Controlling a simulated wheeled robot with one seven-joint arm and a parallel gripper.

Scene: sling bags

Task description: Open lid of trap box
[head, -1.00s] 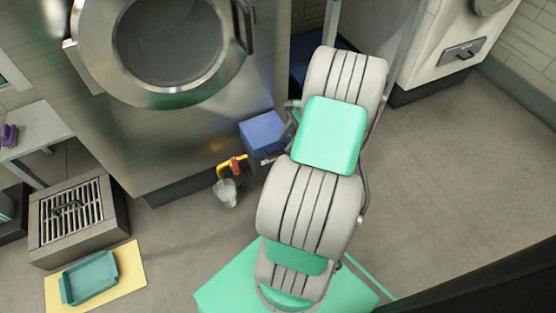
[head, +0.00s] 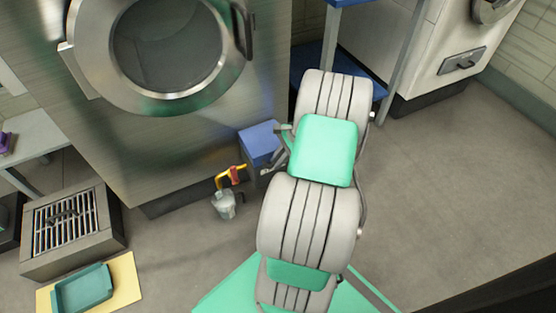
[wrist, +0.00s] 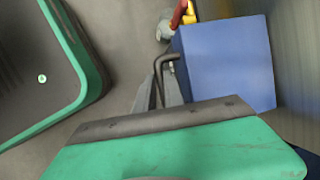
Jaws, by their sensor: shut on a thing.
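The trap box appears to be the blue-topped box (head: 261,138) standing against the front of the large steel machine. Its flat blue side fills the upper right of the wrist view (wrist: 228,65). A dark bent handle (wrist: 160,66) sticks out at its left edge. My gripper (head: 269,168) is low at the front of the box. In the wrist view my gripper (wrist: 160,84) has its grey fingers closed on the dark handle. I cannot tell whether the lid is raised.
A yellow pipe with a red valve (head: 234,175) and a clear jug (head: 224,204) are left of the box. A grated box (head: 62,232) and a teal tray (head: 82,288) on a yellow mat lie farther left. Open floor (head: 460,190) is at right.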

